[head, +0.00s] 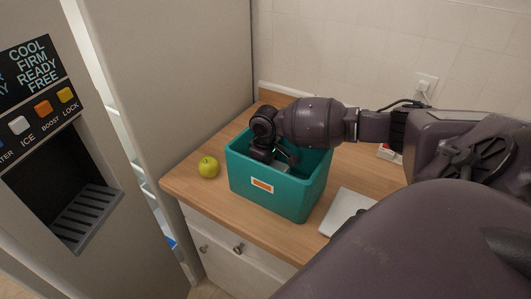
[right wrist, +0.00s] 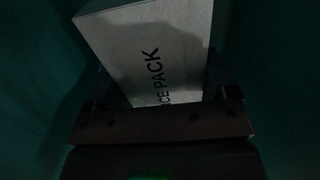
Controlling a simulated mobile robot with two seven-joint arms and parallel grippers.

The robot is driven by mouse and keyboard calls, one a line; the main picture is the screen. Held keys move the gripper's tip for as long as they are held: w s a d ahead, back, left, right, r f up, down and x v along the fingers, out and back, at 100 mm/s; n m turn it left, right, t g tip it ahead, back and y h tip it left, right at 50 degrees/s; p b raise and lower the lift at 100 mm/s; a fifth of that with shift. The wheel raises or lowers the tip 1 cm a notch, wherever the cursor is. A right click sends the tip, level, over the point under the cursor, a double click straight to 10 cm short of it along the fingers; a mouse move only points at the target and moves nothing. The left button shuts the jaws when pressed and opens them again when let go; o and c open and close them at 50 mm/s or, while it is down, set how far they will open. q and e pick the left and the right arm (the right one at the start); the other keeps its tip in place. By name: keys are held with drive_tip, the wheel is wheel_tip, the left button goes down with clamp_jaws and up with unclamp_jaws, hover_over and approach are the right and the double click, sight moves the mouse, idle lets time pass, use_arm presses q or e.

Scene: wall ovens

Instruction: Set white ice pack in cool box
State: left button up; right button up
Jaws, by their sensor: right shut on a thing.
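The cool box (head: 266,190) is a teal open-topped bin with an orange and white label, standing on the wooden counter. My right arm reaches in from the right, and my right gripper (head: 272,160) is down inside the box, its fingertips mostly hidden by the walls. In the right wrist view the white ice pack (right wrist: 150,45), with dark "ICE PACK" lettering partly covered, sits between the fingers of my right gripper (right wrist: 165,95), which is shut on it. Dark teal walls surround it there. Whether the pack touches the box floor cannot be told. My left gripper is not in view.
A green apple (head: 208,167) lies on the counter left of the box. A flat pale grey object (head: 346,210) lies to its right. A small red and white item (head: 387,152) is behind my arm. A fridge with a dispenser (head: 60,150) stands at the left.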

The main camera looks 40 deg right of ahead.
drive_tip(key=shift+f, duration=1.4)
drive_tip(key=shift+f, duration=0.15)
drive_tip(key=o, duration=1)
wheel_tip(320, 180, up, 12)
drive_tip(key=shift+r+b, duration=0.15)
drive_tip(key=shift+b, duration=0.25)
